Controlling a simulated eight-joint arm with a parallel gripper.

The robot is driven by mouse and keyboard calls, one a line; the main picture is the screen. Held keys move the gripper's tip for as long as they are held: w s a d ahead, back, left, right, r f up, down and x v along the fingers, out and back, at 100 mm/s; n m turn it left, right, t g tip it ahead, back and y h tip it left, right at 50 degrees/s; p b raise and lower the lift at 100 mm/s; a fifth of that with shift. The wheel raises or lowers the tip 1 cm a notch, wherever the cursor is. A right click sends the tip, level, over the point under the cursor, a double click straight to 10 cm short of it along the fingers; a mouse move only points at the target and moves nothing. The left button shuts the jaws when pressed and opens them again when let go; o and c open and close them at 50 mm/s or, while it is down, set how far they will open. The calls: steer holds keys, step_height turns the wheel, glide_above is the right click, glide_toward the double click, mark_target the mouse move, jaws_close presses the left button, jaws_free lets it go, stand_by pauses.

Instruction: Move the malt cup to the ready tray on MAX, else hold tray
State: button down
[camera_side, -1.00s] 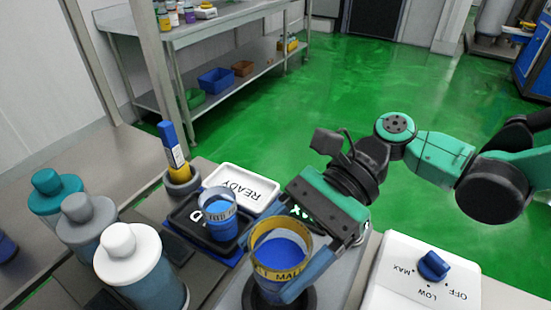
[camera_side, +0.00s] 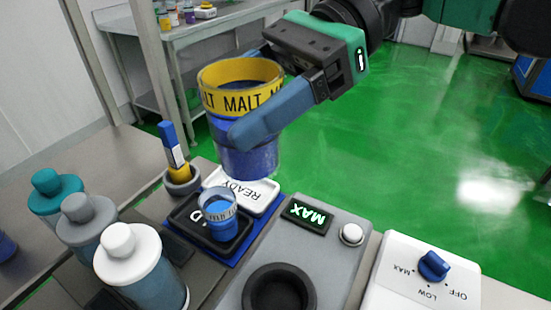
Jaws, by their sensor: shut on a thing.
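The malt cup (camera_side: 246,157) is blue with a yellow band reading MALT. The display (camera_side: 307,214) on the grey machine is lit and reads MAX. The black round cup seat (camera_side: 279,292) in the machine is empty.
A white box with a blue knob (camera_side: 433,265) marked MAX, LOW and OFF stands at the right. Bottles with teal, grey and white (camera_side: 118,240) caps stand at the left. A blue and yellow pen-like item (camera_side: 173,150) stands upright in a holder near the trays.

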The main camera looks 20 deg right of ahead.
steer(key=w+a+f+m+t, duration=0.15)
steer(key=w+m+t, duration=0.25)
steer(key=w, duration=0.7)
steer(key=w+f+m+t, duration=0.2)
steer(key=w+m+t, duration=0.15)
steer(key=w, duration=0.65)
steer(key=shift+t, duration=0.45)
step_height(320, 180, down, 20)
steer(key=shift+w+a+r, duration=0.1)
steer(key=shift+a+r, duration=0.05)
steer(key=shift+r, duration=0.1)
steer(key=shift+f, duration=0.1)
steer(key=shift+c, duration=0.2)
jaws_free()
